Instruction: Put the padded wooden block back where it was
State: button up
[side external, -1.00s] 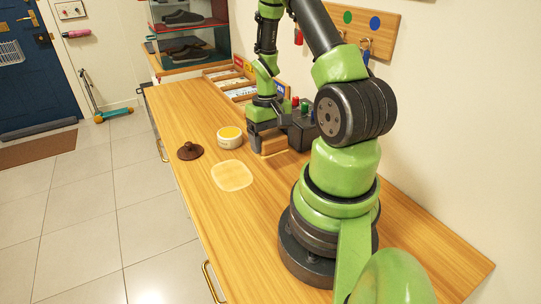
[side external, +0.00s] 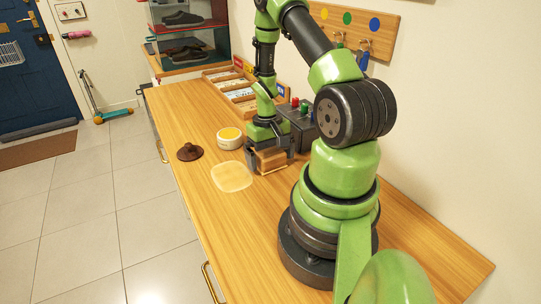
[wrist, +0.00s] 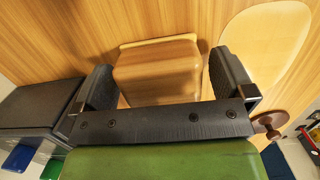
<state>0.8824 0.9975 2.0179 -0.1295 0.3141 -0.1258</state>
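The padded wooden block (side external: 270,158) is on the wooden counter, beside the pale rounded flat patch (side external: 232,177). In the wrist view the block (wrist: 157,72) lies between the two dark fingers, with a pale rim along its far edge. My gripper (side external: 271,157) points down over the block, one finger on each side. It is open: a strip of counter shows between the block and the right finger in the wrist view. I cannot tell whether the left finger touches the block. The pale patch also shows at the wrist view's upper right (wrist: 262,42).
A white round tin with a yellow top (side external: 229,138) and a brown knobbed object (side external: 190,152) stand left of my gripper. A dark box with coloured buttons (side external: 299,125) stands close behind it. A divided wooden tray (side external: 228,85) is farther back. The front counter is clear.

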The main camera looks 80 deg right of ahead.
notch_tip(320, 180, up, 12)
jog(key=w+d, duration=0.1)
jog(key=w+a+r+n+t+h, duration=0.2)
jog(key=w+a+r+t, duration=0.15)
jog(key=a+r, duration=0.65)
jog(key=s+a+r+n+t+y, duration=0.1)
jog(key=s+a+r+t, duration=0.1)
jog(key=a, duration=0.4)
jog(key=s+a+r+n+t+y, duration=0.1)
jog(key=s+a+r+n+t, duration=0.1)
jog(key=a+r, duration=0.4)
jog(key=shift+s+a+r+t+y, duration=0.2)
jog(key=shift+s+a+t+y, duration=0.25)
jog(key=shift+s+a, duration=0.5)
